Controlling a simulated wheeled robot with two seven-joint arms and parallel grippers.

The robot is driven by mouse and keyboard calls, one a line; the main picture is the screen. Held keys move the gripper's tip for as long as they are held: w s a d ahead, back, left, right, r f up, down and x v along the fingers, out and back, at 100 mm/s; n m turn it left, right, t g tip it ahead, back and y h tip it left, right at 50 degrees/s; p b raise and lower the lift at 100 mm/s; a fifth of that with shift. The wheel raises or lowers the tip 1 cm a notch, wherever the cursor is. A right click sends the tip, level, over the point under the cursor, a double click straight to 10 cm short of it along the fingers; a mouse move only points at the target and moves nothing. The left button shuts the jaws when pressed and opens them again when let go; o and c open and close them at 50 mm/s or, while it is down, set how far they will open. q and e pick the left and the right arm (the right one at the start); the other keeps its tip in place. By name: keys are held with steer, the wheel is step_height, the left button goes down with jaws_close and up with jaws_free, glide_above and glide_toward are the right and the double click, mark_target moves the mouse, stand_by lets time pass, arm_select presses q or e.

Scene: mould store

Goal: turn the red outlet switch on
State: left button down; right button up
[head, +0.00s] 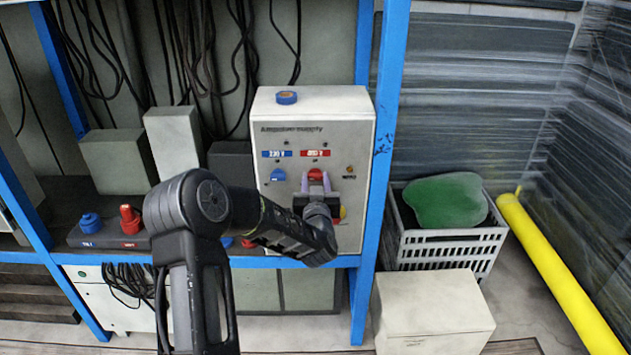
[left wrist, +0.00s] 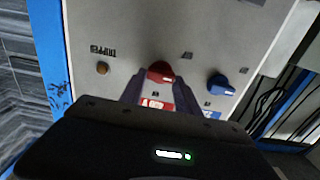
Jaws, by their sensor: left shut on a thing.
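The red outlet switch (head: 316,175) is a rotary knob on the front of a pale power supply box (head: 352,125), under a red label. My left gripper (head: 317,184) is at the knob, its two fingers on either side of it, shut on it. In the left wrist view the red knob (left wrist: 160,72) shows between the fingertips (left wrist: 152,88), with the red label just below it. A blue knob (head: 278,175) sits to its left, and it also shows in the left wrist view (left wrist: 220,85). The knob's exact pointer angle is hard to read. My right gripper is not in view.
A blue shelf frame (head: 382,150) stands close on the right of the box. Blue and red plugs (head: 130,219) sit on the shelf at left. A grey crate (head: 440,247) with a green item, a pale box (head: 430,310) and a yellow tube (head: 555,270) are on the floor.

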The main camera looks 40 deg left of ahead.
arm_select(q)
steer(key=shift+m, duration=0.3)
steer(key=m+b, duration=0.2)
steer(key=m, duration=0.1)
steer(key=shift+w+d+f, duration=0.1)
steer(key=shift+d, duration=0.05)
steer(key=shift+m+b, duration=0.45)
steer(key=shift+m, duration=0.55)
steer(key=m, duration=0.2)
steer(key=shift+d+m, duration=0.1)
steer(key=shift+m, duration=0.2)
steer(key=m, duration=0.4)
steer(key=shift+w+m+p, duration=0.1)
steer(key=shift+m+p, duration=0.2)
steer(key=m+p, duration=0.1)
steer(key=m, duration=0.4)
steer(key=shift+f+p, duration=0.2)
steer(key=shift+p, duration=0.2)
steer(key=c, duration=0.9)
jaws_free()
